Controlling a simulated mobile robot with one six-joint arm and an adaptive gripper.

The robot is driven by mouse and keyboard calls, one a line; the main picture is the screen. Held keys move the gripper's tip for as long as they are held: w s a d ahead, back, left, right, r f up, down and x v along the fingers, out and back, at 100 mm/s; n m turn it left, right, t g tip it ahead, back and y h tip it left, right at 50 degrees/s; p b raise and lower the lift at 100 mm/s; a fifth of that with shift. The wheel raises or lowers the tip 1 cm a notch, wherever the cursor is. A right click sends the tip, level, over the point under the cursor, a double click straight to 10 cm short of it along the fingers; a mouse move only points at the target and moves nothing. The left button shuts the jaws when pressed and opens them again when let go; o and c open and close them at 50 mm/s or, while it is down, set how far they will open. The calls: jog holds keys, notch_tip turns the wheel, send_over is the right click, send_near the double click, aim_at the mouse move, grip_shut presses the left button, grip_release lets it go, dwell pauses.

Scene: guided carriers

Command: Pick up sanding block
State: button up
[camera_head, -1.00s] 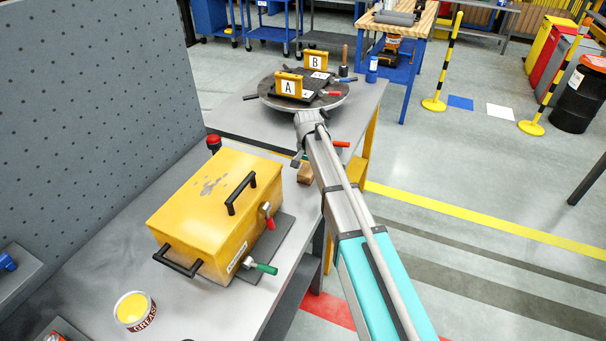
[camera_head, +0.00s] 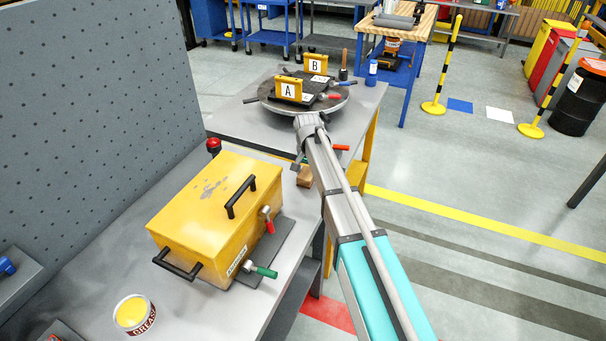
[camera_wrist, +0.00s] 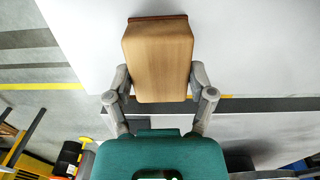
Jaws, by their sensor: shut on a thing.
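The sanding block is a tan wooden block (camera_wrist: 158,62) with a thin reddish-brown layer along its far edge. In the wrist view my gripper (camera_wrist: 160,78) is shut on it, one grey finger against each side. In the head view the block (camera_head: 304,178) shows small and partly covered by my arm, near the edge of the grey bench, to the right of the yellow box. My gripper is mostly hidden behind my arm there. I cannot tell whether the block touches the bench.
A yellow box (camera_head: 205,215) with black handles stands left of my arm, a red button (camera_head: 213,146) behind it. A turntable (camera_head: 340,105) with fixtures A and B lies beyond my arm's end. A grease tin (camera_head: 132,312) stands at front left.

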aim_at(307, 172)
jog(key=shift+r, duration=0.15)
notch_tip(307, 172, up, 3)
jog(key=p, duration=0.3)
jog(key=s+d+r+p, duration=0.4)
jog(key=s+r+p, duration=0.5)
jog(key=s, duration=0.4)
jog(key=shift+s+r+p, duration=0.2)
jog(key=shift+r+p, duration=0.15)
jog(key=shift+p, duration=0.1)
jog(key=o, duration=0.7)
jog(key=shift+c, duration=0.2)
jog(key=c, duration=0.4)
jog(key=shift+c, duration=0.5)
